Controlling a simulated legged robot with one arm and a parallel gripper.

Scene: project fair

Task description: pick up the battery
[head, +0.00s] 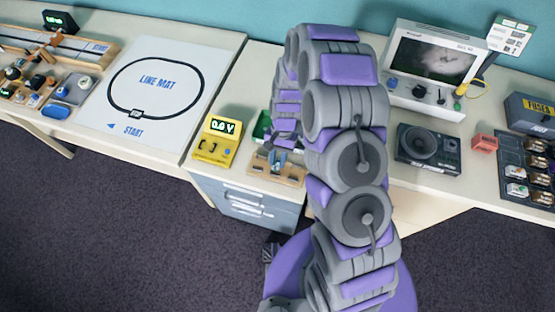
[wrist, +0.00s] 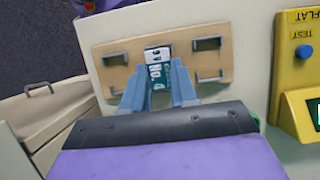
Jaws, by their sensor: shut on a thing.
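The battery (wrist: 157,56), with a white and dark green face, stands between the two blue-grey fingers of my gripper (wrist: 158,82) in the wrist view. The fingers are shut on its sides. Behind it is a wooden holder (wrist: 120,53) with metal-edged slots. I cannot tell whether the battery still touches the holder. In the head view my gripper (head: 279,158) is over the wooden holder (head: 290,178) near the table's front edge. The battery is too small to make out there.
A yellow tester (head: 215,142) stands left of the holder, and a green container (head: 262,126) is behind it. A line mat (head: 155,105) lies further left. A speaker box (head: 428,147) and a monitor (head: 432,60) are right of my arm. Drawers (head: 250,208) are below the front edge.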

